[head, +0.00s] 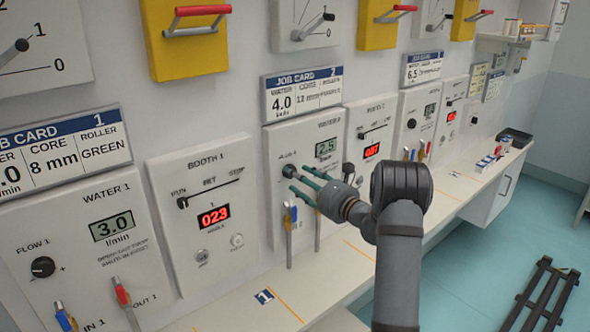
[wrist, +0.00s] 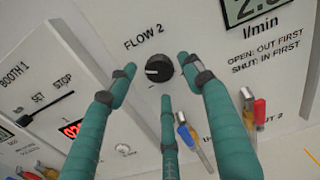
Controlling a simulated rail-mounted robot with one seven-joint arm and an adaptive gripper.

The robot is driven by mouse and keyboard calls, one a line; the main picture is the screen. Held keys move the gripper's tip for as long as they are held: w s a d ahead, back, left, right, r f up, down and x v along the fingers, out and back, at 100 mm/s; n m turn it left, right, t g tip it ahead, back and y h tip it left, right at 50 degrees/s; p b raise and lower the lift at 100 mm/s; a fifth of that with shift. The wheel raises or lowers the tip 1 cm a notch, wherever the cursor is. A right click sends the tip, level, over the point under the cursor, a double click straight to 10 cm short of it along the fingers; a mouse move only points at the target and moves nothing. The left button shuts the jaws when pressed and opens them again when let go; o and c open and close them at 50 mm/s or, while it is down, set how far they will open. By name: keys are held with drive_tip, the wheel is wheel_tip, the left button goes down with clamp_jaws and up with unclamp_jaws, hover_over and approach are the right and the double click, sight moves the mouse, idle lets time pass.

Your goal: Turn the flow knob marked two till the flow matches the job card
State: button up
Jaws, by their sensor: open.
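The flow knob under the label FLOW 2 (wrist: 160,68) is black and round with a pale pointer mark, on the white water 2 panel (wrist: 215,70). My gripper (wrist: 158,90) has green fingers with grey joints; it is open, with fingertips spread around the knob and a gap on each side. In the head view my gripper (head: 305,182) reaches the panel from the right and partly covers the knob area. The water 2 display (head: 326,149) reads 2.5 l/min. Job card 2 (head: 303,92) above it shows water 4.0 and core 12 mm.
A blue valve handle (wrist: 188,138) and a red one (wrist: 259,110) hang below the knob, close to my fingers. Booth 1 panel (head: 200,205) is to the left, its display reading 023. The shelf (head: 335,285) below has room.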

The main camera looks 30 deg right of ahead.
drive_tip(key=shift+x, duration=1)
drive_tip(key=shift+c, duration=1.3)
drive_tip(key=c, duration=0.9)
